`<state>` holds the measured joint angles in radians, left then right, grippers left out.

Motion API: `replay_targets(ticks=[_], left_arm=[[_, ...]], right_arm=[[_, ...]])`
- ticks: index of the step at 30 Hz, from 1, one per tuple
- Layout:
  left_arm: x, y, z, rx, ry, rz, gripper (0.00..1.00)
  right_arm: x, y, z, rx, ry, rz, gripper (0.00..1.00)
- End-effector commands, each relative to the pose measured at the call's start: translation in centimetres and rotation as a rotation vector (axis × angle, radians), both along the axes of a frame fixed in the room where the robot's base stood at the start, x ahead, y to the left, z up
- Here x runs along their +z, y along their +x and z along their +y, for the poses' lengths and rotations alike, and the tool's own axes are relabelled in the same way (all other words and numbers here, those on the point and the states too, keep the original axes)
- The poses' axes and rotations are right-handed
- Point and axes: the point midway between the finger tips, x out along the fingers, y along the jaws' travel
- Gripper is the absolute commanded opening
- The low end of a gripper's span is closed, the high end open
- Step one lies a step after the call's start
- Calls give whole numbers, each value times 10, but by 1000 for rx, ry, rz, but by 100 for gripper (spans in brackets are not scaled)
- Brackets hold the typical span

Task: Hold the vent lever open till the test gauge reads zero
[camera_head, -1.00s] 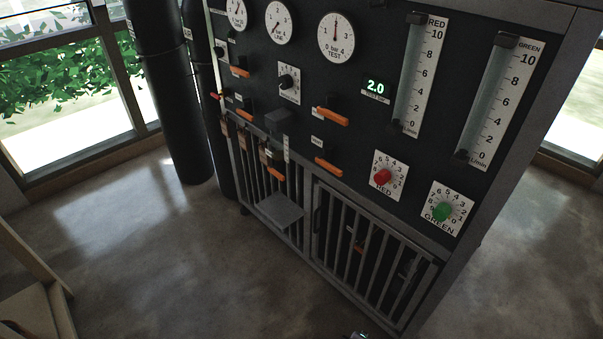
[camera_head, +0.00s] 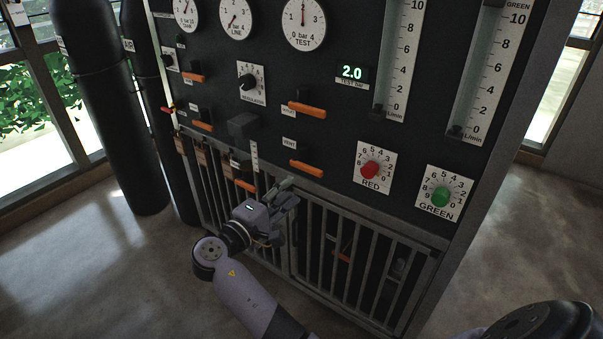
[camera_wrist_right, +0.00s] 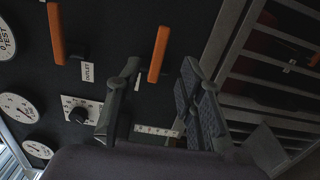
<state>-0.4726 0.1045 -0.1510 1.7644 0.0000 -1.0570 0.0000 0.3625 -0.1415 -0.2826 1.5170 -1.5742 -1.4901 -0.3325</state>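The vent lever (camera_head: 306,168) is an orange handle beside the VENT label on the dark panel, lying roughly crosswise. The test gauge (camera_head: 303,24) is a white dial with its needle straight up, around mid-scale. My right gripper (camera_head: 288,186) is just below the vent lever. In the right wrist view, its fingers (camera_wrist_right: 158,82) are apart with nothing between them. An orange handle, apparently the vent lever (camera_wrist_right: 159,54), lies just beyond the fingertips. I cannot tell whether they touch. My left gripper is not in view.
Another orange lever (camera_head: 307,110) sits above the vent lever. Red (camera_head: 369,170) and green (camera_head: 440,196) knobs are to its right. A dark box (camera_head: 243,125) juts out to its left. Barred doors (camera_head: 345,260) are below. Gas cylinders (camera_head: 130,120) stand at left.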

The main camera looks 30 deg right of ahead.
Motion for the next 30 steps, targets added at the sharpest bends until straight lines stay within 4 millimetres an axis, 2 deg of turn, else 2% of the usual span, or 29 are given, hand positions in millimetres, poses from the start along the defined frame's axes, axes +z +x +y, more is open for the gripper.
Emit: replay_targets(ticks=[11,19,30], left_arm=[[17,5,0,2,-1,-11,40],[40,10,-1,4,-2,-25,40],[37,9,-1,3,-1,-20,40]], right_arm=[[-1,19,-46,1,-1,1,35],[-2,34,-81,1,-2,1,35],[0,37,-87,3,1,2,35]])
